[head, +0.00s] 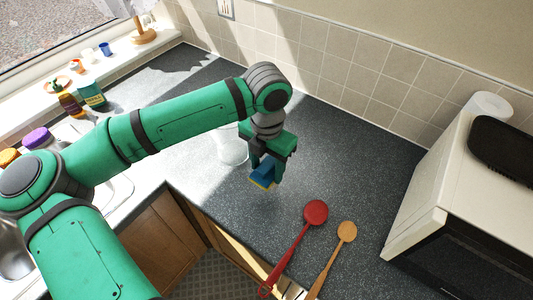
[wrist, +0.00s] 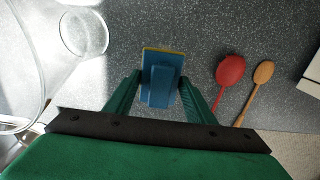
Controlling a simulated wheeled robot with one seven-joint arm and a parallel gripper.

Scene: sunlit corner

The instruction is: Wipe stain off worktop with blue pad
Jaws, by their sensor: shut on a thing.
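My gripper (head: 267,163) is shut on a blue pad (head: 263,174) with a yellow edge, over the dark speckled worktop (head: 350,180). In the wrist view the blue pad (wrist: 161,78) sits between the two green fingers of my gripper (wrist: 160,92). I cannot tell whether the pad touches the worktop. I see no clear stain on the worktop in either view; the arm and the pad hide part of the surface.
A clear glass vessel (head: 232,150) stands just left of my gripper. A red spoon (head: 315,213) and a wooden spoon (head: 346,232) lie to the front right. A white microwave (head: 430,185) stands at right. The worktop towards the tiled wall is clear.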

